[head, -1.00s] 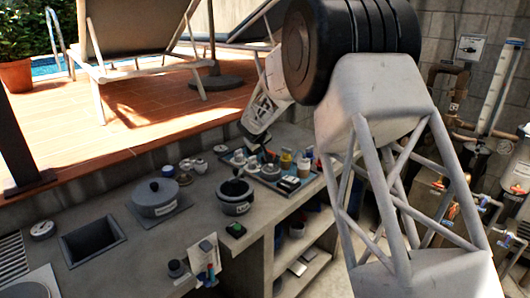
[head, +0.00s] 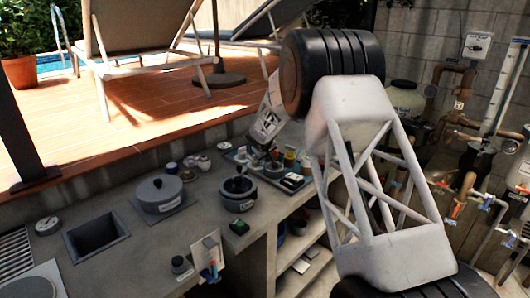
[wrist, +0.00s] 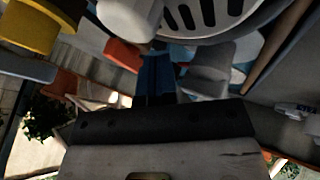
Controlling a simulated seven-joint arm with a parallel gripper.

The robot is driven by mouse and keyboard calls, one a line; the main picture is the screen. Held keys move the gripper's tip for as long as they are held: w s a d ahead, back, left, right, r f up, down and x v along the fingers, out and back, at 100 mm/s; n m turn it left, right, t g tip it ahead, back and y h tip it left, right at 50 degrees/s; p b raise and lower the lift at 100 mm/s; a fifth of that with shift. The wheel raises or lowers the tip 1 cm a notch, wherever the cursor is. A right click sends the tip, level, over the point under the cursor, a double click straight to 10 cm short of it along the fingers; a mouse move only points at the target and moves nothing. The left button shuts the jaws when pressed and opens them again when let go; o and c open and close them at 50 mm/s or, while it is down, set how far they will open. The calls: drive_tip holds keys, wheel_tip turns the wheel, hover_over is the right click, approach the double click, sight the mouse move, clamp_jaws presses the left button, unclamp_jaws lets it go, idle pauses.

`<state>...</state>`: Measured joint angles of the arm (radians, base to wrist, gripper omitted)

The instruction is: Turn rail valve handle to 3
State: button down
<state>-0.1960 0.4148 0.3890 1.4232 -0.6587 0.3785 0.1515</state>
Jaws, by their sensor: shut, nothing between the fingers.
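In the head view, several small valves with red and blue handles sit on the pipes at the right, among them a red handle (head: 454,210) and a blue handle (head: 488,201). I cannot tell which is the rail valve, and no number marks are readable. My gripper (head: 259,152) is small and dark at the end of my white labelled arm link, over the back of the counter near the tool tray. It is shut and empty, well left of and apart from the valves. The wrist view shows no handle that I can identify.
The counter holds a lidded pot (head: 160,194), a dark mortar-like bowl (head: 238,194) and a tray of small items (head: 299,189). A white tank (head: 405,97) stands by the block wall. A yellow object (wrist: 28,28) and a slotted white item (wrist: 207,12) are close in the wrist view.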

sight(276, 151)
drive_tip(key=shift+w+d+f, duration=0.1)
drive_tip(key=shift+w+d, duration=1.15)
drive_tip(key=shift+d, duration=0.3)
drive_tip(key=shift+w+d, duration=0.45)
drive_tip(key=shift+d, duration=0.4)
drive_tip(key=shift+d+r, duration=0.1)
drive_tip(key=shift+r, duration=0.1)
drive_tip(key=shift+w, duration=0.1)
drive_tip(key=shift+a, duration=0.5)
drive_tip(key=shift+w+a, duration=0.1)
drive_tip(key=shift+a, duration=0.4)
